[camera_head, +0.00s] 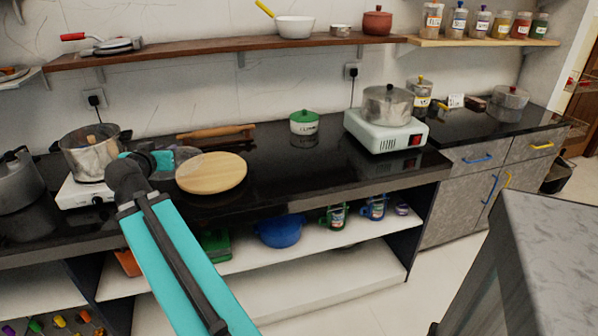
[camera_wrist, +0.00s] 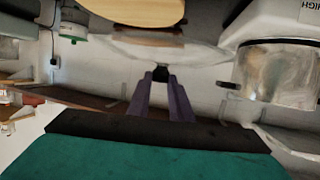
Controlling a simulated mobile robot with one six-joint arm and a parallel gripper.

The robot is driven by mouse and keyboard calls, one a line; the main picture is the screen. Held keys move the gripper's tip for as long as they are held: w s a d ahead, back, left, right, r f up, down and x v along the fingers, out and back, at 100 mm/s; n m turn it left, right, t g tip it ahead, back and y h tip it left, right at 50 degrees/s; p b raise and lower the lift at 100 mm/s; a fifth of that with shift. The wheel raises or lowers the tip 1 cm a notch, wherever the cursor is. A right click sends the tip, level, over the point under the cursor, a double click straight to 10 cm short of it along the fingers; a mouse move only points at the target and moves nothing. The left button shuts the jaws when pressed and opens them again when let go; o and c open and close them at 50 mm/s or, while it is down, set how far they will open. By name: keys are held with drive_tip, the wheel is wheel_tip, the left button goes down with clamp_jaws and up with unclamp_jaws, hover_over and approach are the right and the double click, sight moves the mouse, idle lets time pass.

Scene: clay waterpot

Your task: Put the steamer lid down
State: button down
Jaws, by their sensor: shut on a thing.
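The steamer lid is a clear glass disc with a dark knob. It shows faintly in the head view (camera_head: 187,153) and edge-on across the upside-down wrist view (camera_wrist: 160,51). My gripper (camera_wrist: 161,88) is shut on the lid's knob. In the head view my gripper (camera_head: 163,160) is between the metal pot and the round wooden board, with the lid near the board's left edge. The gap between lid and counter is hard to judge. The metal pot (camera_head: 84,158) sits on a white burner at the left; it also shows in the wrist view (camera_wrist: 283,78).
The round wooden board (camera_head: 218,174) lies on the black counter. A rolling pin (camera_head: 215,133) lies behind it. A green-lidded pot (camera_head: 304,123) stands to the right, then another burner with a pot (camera_head: 387,106). The counter right of the board has free room. A kettle is at far left.

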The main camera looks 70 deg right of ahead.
drive_tip(key=s+d+f+m+g+b, duration=0.2)
drive_tip(key=s+d+b, duration=0.2)
drive_tip(key=s, duration=0.5)
drive_tip(key=s+d+f+m+g+h+b, duration=0.1)
drive_tip(key=s+d+f+m+g+b, duration=0.1)
drive_tip(key=s+d, duration=0.6)
drive_tip(key=s+d+f+m+g+b, duration=0.2)
drive_tip(key=s+d+b, duration=0.4)
drive_tip(key=s, duration=0.5)
drive_tip(key=shift+s+d+f+g+h, duration=0.3)
drive_tip(key=shift+s+d+f+g, duration=0.15)
drive_tip(key=shift+f+g, duration=0.5)
drive_tip(key=shift+r, duration=0.15)
drive_tip(key=d+p, duration=0.3)
drive_tip(key=p, duration=0.1)
drive_tip(key=shift+w+p, duration=0.1)
drive_tip(key=shift+p, duration=0.2)
drive_tip(key=d+p, duration=0.1)
drive_tip(key=p, duration=0.4)
drive_tip(key=shift+d, duration=0.1)
drive_tip(key=d+p, duration=0.1)
drive_tip(key=p, duration=0.4)
